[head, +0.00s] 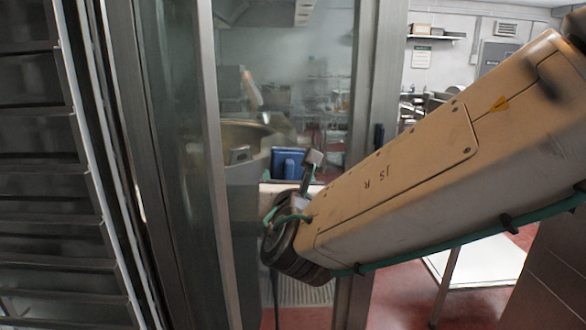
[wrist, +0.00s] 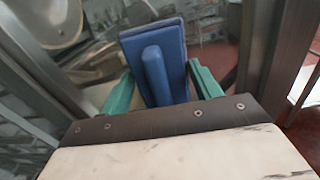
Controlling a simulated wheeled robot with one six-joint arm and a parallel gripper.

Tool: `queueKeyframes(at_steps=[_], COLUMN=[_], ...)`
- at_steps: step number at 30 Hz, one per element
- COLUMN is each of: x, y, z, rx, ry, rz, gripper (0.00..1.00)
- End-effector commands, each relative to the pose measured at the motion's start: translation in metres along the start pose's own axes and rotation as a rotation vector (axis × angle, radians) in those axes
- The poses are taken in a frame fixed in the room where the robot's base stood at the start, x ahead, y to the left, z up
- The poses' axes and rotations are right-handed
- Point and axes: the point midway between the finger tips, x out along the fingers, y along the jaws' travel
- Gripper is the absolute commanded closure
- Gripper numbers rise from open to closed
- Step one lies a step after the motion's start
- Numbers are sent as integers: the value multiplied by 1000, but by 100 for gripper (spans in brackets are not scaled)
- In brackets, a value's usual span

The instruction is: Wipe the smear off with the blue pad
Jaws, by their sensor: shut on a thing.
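The blue pad (wrist: 174,45) has a flat face and a raised blue handle. It is between the two green fingers of my gripper (wrist: 160,74) in the wrist view, and the gripper is shut on it. In the head view the blue pad (head: 287,163) shows just beyond the end of my arm, partly hidden; the fingers are hidden there. A large metal kettle (head: 243,138) stands beyond the pad, blurred, and a metal rounded shape shows at the upper left of the wrist view. I cannot make out a smear in either view.
A metal-framed glass panel (head: 175,130) stands left of my arm, and a metal post (head: 378,80) stands close behind it. Dark racks (head: 50,190) fill the far left. A white-topped table (head: 478,262) stands at the lower right on the red floor (head: 400,295).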

Motion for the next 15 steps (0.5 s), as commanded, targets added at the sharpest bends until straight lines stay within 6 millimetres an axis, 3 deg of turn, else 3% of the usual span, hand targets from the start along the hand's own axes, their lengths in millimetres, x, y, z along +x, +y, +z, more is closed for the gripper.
queueKeyframes(at_steps=[15], x=[53], y=[1], z=[12], rx=[0], ry=[-1], rz=[-2], gripper=[55])
